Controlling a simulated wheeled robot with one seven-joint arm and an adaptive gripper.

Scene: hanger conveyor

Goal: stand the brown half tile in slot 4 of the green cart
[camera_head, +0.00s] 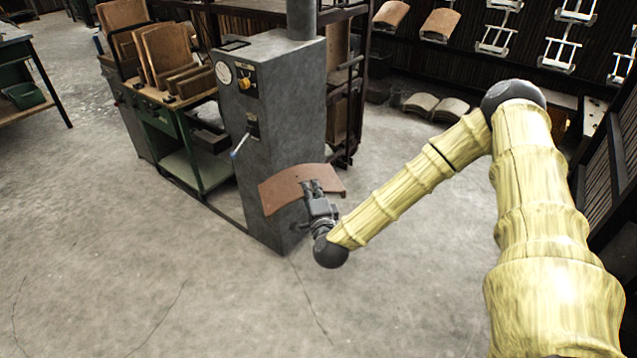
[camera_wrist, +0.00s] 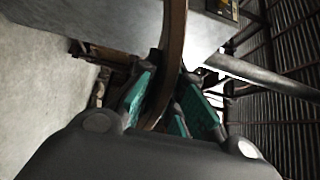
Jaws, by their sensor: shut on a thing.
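A curved brown tile (camera_head: 288,189) is held up in front of the grey control cabinet in the head view. My gripper (camera_head: 313,189) is shut on its lower edge, near the right part. In the wrist view the tile (camera_wrist: 173,60) runs up edge-on between the teal finger pads of my gripper (camera_wrist: 165,108). A green cart (camera_head: 192,150) stands behind and left of the cabinet. Several brown boards or tiles stand upright on its top. Its slot numbers cannot be read, and the cabinet hides its right part.
The grey cabinet (camera_head: 272,125) with a gauge and a lever stands close behind the held tile. Hangers, some with tiles (camera_head: 440,22), hang at the back right. Two tiles (camera_head: 436,106) lie on the floor below them. A green bench (camera_head: 22,85) is at far left. The front floor is clear.

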